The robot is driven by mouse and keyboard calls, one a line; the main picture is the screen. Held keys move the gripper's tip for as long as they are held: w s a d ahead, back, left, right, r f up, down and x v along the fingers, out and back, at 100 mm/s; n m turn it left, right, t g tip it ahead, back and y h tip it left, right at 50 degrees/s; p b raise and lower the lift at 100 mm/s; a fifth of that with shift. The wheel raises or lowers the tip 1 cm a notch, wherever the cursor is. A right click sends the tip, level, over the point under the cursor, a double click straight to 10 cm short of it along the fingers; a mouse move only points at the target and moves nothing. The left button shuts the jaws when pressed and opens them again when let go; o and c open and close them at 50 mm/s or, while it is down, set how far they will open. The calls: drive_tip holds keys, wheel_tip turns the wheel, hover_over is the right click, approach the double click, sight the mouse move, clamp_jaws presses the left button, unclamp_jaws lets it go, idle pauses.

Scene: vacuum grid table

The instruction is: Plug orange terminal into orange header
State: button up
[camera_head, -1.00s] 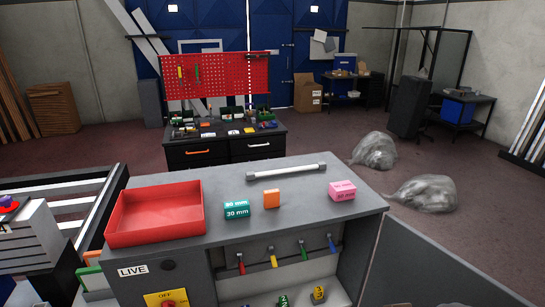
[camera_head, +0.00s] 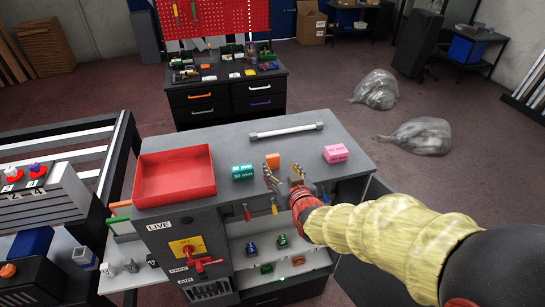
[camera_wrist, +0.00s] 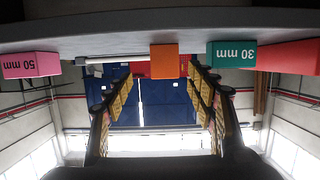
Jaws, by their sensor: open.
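An orange block (camera_head: 273,160) stands on the grey cabinet top; I cannot tell whether it is the task's terminal. My gripper (camera_head: 281,169) is open and empty at the front side of it, fingers pointing toward it. In the wrist view, which is upside down, the orange block (camera_wrist: 164,61) appears between the two fingers, beyond their tips. A small orange item (camera_head: 205,67) lies on the back bench, too small to identify. I cannot make out an orange header for certain.
A teal 30 mm block (camera_head: 243,172) stands left of the orange block and a pink block (camera_head: 335,153) right of it. A red tray (camera_head: 174,197) fills the left of the top. A white-grey bar (camera_head: 286,131) lies behind. Small coloured parts sit on the shelf (camera_head: 310,255) below.

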sight(273, 162)
drive_tip(key=shift+a+p+x, duration=0.2)
drive_tip(key=shift+p+x, duration=0.15)
drive_tip(key=shift+x, duration=1.5)
drive_tip(key=shift+a+p+x, duration=0.15)
drive_tip(key=shift+p+x, duration=0.15)
drive_tip(key=shift+x, duration=1.6)
drive_tip(key=shift+s+f, duration=0.1)
drive_tip(key=shift+s, duration=0.05)
drive_tip(key=shift+c, duration=0.9)
drive_tip(key=c, duration=1.1)
drive_tip(key=shift+o, duration=0.2)
